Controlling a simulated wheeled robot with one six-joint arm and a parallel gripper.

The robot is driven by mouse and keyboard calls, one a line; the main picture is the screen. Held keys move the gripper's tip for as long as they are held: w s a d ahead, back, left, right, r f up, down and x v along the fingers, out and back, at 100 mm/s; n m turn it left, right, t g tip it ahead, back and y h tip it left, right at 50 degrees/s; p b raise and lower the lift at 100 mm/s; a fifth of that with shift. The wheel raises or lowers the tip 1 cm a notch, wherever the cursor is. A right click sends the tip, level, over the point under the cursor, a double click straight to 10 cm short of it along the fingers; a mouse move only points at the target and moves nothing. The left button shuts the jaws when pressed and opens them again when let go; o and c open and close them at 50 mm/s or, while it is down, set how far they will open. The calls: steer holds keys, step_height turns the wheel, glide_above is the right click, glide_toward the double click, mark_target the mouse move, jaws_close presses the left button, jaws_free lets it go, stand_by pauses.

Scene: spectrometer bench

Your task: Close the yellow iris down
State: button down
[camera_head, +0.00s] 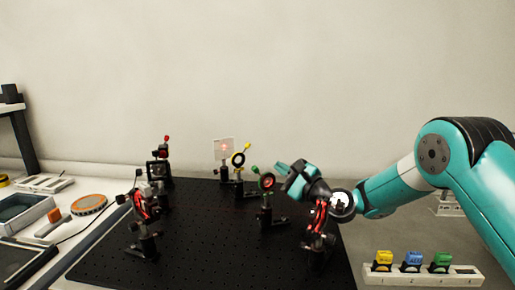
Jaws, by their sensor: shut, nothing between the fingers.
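The yellow iris (238,159) is a black ring with a yellow-tipped lever at its upper right. It stands upright on a post towards the back of the black breadboard (195,243). A green-levered iris (266,182) stands nearer, to its right. My gripper (280,167) is shut and empty, just right of and above the green-levered iris, pointing left. It is apart from the yellow iris in the picture. Whether it touches the green lever, I cannot tell.
A pale screen (224,150) with a red spot stands behind the yellow iris. Red-and-black mounts stand at the left (146,218) and under my wrist (318,235). A white rack (420,275) holds yellow, blue and green blocks at front right. Breadboard between mounts is clear.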

mark_target(249, 146)
steer(key=w+a+r+p, duration=0.3)
steer(key=a, duration=0.4)
steer(key=shift+r, duration=0.15)
steer(key=shift+s+a+r+n+g+b, duration=0.1)
steer(key=shift+r+n+g+b, duration=0.15)
steer(key=shift+n, duration=0.45)
steer(key=shift+a+r+n+g+b, duration=0.1)
steer(key=shift+r+n+g+b, duration=0.15)
steer(key=shift+n, duration=0.45)
steer(key=shift+s+a+r+n+b, duration=0.1)
steer(key=shift+n+b, duration=0.2)
steer(key=shift+n, duration=0.3)
steer(key=s+a+n+h+b, duration=0.1)
steer(key=n, duration=0.2)
steer(key=a+r+n+g+h+b, duration=0.1)
steer(key=n, duration=0.3)
steer(key=s+a+n+g+h+b, duration=0.1)
steer(key=n+b, duration=0.1)
steer(key=n, duration=0.1)
steer(key=shift+s+a+r+n, duration=0.3)
steer(key=shift+a+r, duration=0.05)
